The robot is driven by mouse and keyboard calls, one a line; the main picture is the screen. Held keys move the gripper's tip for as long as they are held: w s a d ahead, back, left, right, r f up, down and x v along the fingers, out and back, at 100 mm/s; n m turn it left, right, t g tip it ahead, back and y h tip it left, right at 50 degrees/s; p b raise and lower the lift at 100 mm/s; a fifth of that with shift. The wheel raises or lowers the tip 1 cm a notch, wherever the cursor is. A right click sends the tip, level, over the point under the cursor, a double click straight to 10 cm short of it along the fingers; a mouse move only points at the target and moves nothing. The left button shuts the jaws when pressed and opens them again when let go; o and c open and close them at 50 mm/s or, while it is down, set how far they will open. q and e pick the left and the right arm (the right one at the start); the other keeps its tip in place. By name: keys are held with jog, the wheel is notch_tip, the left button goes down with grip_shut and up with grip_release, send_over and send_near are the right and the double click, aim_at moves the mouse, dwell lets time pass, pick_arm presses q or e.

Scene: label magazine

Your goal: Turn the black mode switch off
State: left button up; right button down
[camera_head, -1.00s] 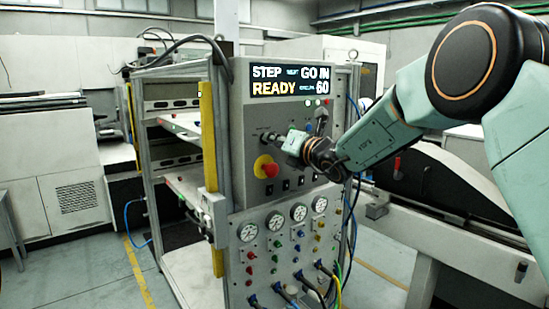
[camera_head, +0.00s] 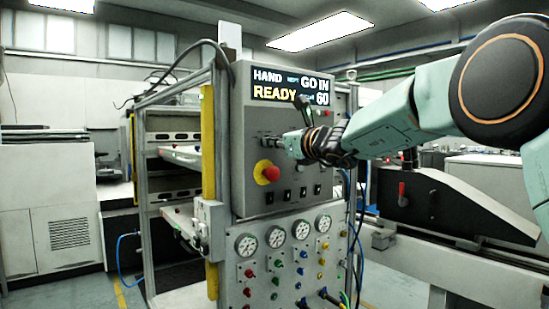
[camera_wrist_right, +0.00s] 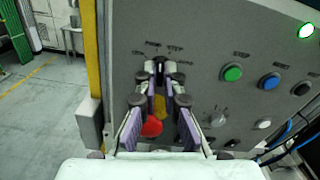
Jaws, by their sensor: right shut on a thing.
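The black mode switch (camera_wrist_right: 160,60) is on the grey panel, under small printed labels in the right wrist view. My right gripper (camera_wrist_right: 160,70) has its fingertips closed together around it, so most of the knob is hidden and its pointing direction cannot be told. In the head view, my right gripper (camera_head: 276,142) reaches in from the right against the upper left of the control panel (camera_head: 240,150). The display (camera_head: 290,86) above reads HAND, READY, GO IN and 60. My left gripper is out of view.
A red stop button on a yellow base (camera_head: 268,173) sits just below the gripper. Green (camera_wrist_right: 231,72) and blue (camera_wrist_right: 270,81) buttons are to the right in the wrist view. Gauges (camera_head: 275,236) line the lower panel. A yellow post (camera_head: 209,185) stands at its left.

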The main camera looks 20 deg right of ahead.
jog(key=n+b, duration=0.5)
jog(key=shift+f+n, duration=0.3)
jog(key=shift+f, duration=0.1)
jog(key=n+b, duration=0.3)
jog(key=shift+r+n, duration=0.1)
jog(key=shift+n, duration=0.3)
jog(key=shift+r+n+b, duration=0.1)
jog(key=shift+n+b, duration=0.4)
jog(key=shift+n, duration=0.3)
jog(key=shift+r, duration=0.1)
jog(key=c, duration=1.6)
grip_release()
jog(key=shift+w, duration=0.15)
jog(key=shift+o, duration=0.6)
jog(key=shift+s, duration=0.2)
